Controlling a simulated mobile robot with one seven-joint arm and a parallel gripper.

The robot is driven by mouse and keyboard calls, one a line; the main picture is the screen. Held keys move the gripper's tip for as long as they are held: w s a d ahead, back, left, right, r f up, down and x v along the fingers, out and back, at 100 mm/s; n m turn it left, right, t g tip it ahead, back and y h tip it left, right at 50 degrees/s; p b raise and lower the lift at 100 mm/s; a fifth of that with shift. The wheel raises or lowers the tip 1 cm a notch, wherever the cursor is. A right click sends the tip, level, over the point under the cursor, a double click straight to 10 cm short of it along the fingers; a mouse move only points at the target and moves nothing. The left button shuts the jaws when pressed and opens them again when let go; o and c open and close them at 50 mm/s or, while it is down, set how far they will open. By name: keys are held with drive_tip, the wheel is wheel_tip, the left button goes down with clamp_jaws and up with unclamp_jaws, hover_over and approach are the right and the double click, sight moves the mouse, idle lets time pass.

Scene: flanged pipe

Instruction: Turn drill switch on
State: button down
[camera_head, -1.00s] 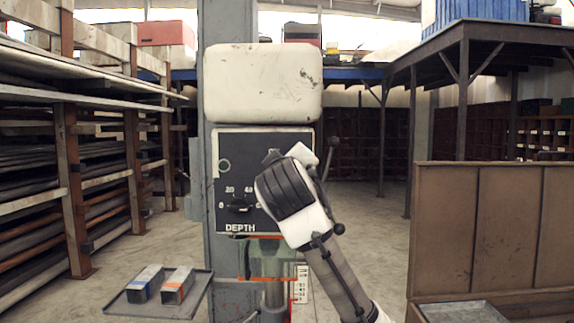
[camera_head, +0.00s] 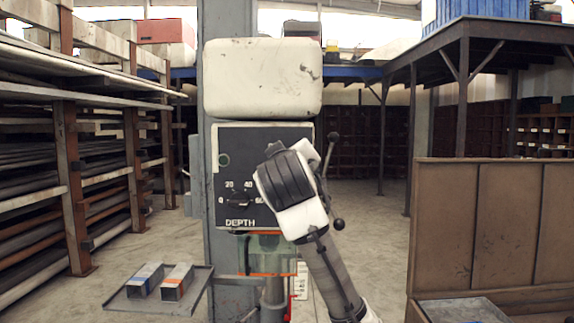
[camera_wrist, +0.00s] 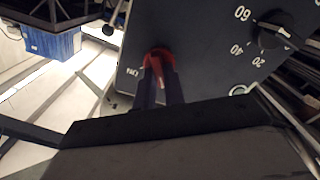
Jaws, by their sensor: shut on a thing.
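The drill press has a dark control panel (camera_head: 232,172) under a white, scuffed head cover (camera_head: 262,78). The panel shows a DEPTH dial (camera_head: 236,203), which also shows in the wrist view (camera_wrist: 270,36). In the wrist view a red switch (camera_wrist: 157,57) sits on the panel near small lettering. My gripper (camera_wrist: 159,76) has its dark fingers closed around the switch, one on each side. In the head view my white and black wrist covers the right part of the panel, hiding the switch and the fingertips.
A lever with ball ends (camera_head: 338,224) stands close to the right of my wrist. A tray (camera_head: 150,300) with two small blocks (camera_head: 176,282) is at lower left. Shelving (camera_head: 70,150) is on the left, a brown bench (camera_head: 500,220) on the right.

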drive_tip(key=shift+d+m+b, duration=0.15)
drive_tip(key=shift+m+b, duration=0.4)
drive_tip(key=shift+m, duration=3.4)
drive_tip(key=shift+d+m+b, duration=0.15)
drive_tip(key=shift+m+b, duration=0.35)
drive_tip(key=shift+m, duration=3.45)
drive_tip(key=c, duration=1.5)
unclamp_jaws()
drive_tip(key=shift+s, duration=0.1)
drive_tip(key=s+b, duration=0.5)
drive_tip(key=s, duration=0.8)
drive_tip(key=shift+s, duration=0.35)
